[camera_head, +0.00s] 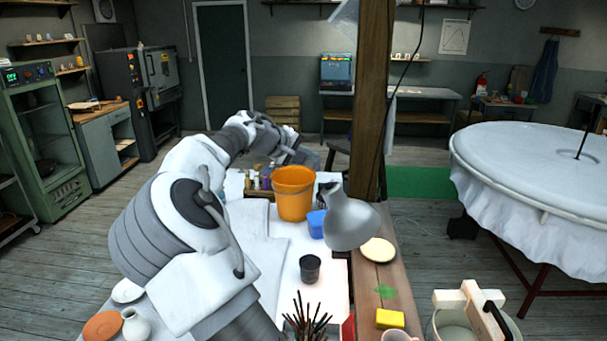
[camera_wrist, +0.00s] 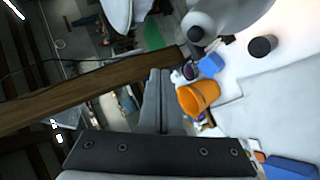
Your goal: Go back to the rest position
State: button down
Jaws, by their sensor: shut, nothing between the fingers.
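My gripper (camera_wrist: 160,74) is shut with nothing between its fingers in the wrist view. It is held in the air, tilted, with the orange bucket (camera_wrist: 199,97) showing just right of the fingers. In the head view my arm reaches from the lower left over the table, and its dark far end sits behind and left of the orange bucket (camera_head: 294,192). The fingertips cannot be made out there.
A grey lamp head (camera_head: 350,222), blue container (camera_head: 317,223) and dark cup (camera_head: 310,268) are near the bucket. A wooden post (camera_head: 372,100) stands just right of it. Brushes (camera_head: 306,322) and a white vase (camera_head: 135,325) are at the front. A large white round table (camera_head: 540,180) is right.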

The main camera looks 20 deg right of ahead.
jog(key=s+d+f+m+g+y, duration=0.1)
jog(key=s+d+f+m+y, duration=0.15)
jog(key=s, duration=0.45)
jog(key=s+d+f+m+g+y, duration=0.1)
jog(key=s+f+y, duration=0.25)
jog(key=s, duration=0.35)
jog(key=s+a+y, duration=0.1)
jog(key=s+a, duration=0.4)
jog(key=s, duration=0.4)
jog(key=s+a+t+y+b, duration=0.1)
jog(key=s+a, duration=0.4)
jog(key=s, duration=0.5)
jog(key=s+a+y+b, duration=0.1)
jog(key=s+a+y, duration=0.1)
jog(key=s+a, duration=0.3)
jog(key=s, duration=0.4)
jog(key=shift+s+a+r+t, duration=0.15)
jog(key=shift+s+r+t, duration=0.1)
jog(key=shift+r+t, duration=0.1)
